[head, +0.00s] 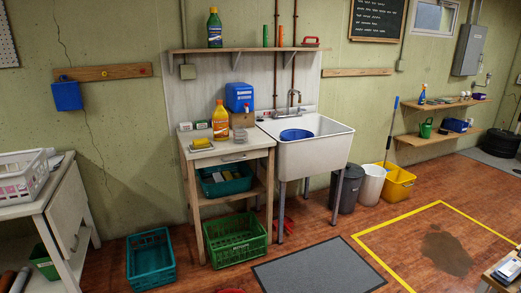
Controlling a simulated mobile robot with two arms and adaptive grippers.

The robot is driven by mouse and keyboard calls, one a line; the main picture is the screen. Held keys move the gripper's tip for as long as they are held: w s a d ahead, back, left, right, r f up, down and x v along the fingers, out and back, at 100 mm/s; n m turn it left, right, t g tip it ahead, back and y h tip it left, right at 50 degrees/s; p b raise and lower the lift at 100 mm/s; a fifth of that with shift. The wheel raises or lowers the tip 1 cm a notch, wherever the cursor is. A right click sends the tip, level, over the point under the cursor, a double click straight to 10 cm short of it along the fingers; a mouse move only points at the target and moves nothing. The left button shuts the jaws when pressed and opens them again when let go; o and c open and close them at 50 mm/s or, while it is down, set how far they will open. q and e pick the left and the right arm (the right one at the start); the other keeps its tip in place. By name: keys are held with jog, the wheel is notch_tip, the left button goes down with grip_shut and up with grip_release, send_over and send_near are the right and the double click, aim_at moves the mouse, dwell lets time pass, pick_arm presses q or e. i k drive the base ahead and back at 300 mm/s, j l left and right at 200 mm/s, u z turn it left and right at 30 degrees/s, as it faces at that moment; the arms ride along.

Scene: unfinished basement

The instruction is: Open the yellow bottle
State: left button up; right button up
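The yellow bottle (220,121) stands upright on the small wooden-legged table (228,157) left of the sink. It has an orange-yellow body with a label and a narrower top with an orange-red cap (220,103). Neither of my grippers shows in the head view, and nothing is touching the bottle from my side.
The utility sink (315,150) holds a blue basin (296,134). A blue container (239,97) stands behind the bottle; a yellow sponge (201,142) lies in front. A teal crate (150,258), green crate (235,240) and grey mat (318,271) are on the floor.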

aim_at(220, 116)
jog(key=i+l+z, duration=0.25)
jog(key=i+z, duration=0.2)
jog(key=i, duration=0.45)
jog(key=i+j+z, duration=0.1)
jog(key=i+z, duration=0.3)
jog(key=i, duration=0.5)
jog(key=i+u, duration=0.4)
jog(key=i+l+u, duration=0.15)
jog(key=i+u, duration=0.25)
jog(key=i+l+u, duration=0.25)
jog(key=u, duration=0.15)
jog(key=i, duration=0.05)
